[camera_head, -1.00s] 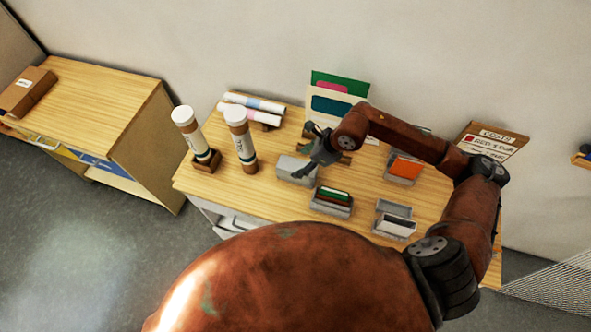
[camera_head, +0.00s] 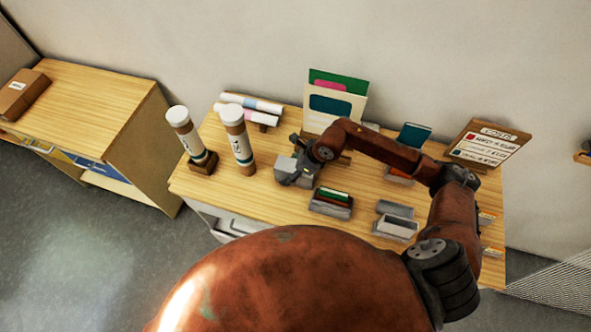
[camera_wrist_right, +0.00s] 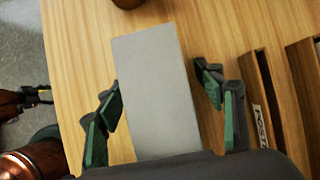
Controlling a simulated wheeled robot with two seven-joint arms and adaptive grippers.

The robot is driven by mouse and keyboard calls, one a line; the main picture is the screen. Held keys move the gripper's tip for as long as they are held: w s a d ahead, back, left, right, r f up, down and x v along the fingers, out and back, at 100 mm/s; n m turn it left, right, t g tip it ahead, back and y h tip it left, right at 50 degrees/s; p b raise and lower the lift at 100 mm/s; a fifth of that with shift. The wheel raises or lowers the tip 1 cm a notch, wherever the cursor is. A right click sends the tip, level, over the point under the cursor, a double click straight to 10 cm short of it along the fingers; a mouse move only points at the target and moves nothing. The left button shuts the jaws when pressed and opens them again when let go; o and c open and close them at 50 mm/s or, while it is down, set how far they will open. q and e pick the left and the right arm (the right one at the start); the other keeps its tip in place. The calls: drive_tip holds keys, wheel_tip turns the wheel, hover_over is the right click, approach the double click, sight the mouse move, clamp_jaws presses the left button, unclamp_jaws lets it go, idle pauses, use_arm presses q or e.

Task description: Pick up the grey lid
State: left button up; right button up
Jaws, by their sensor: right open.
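The grey lid (camera_wrist_right: 157,90) is a flat, plain grey rectangle in the right wrist view, lying lengthwise between my fingers. In the head view the grey lid (camera_head: 284,162) shows only in part at the middle of the table, mostly covered by my right gripper (camera_head: 295,178). In the wrist view my right gripper (camera_wrist_right: 157,84) is open, with one green-padded finger on each side of the lid.
On the wooden table (camera_head: 245,195), two capped tubes (camera_head: 238,140) stand left of the gripper. A card box (camera_head: 330,203) is close at its right, and a grey open box (camera_head: 396,226) is farther right. Upright boards (camera_head: 335,100) stand behind.

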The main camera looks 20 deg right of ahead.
drive_tip(key=shift+w+a+f, duration=0.1)
drive_tip(key=shift+a+f, duration=0.15)
drive_tip(key=shift+f, duration=0.25)
drive_tip(key=shift+f+b, duration=0.25)
drive_tip(key=shift+b, duration=0.1)
idle(0.4)
drive_tip(key=c, duration=1.3)
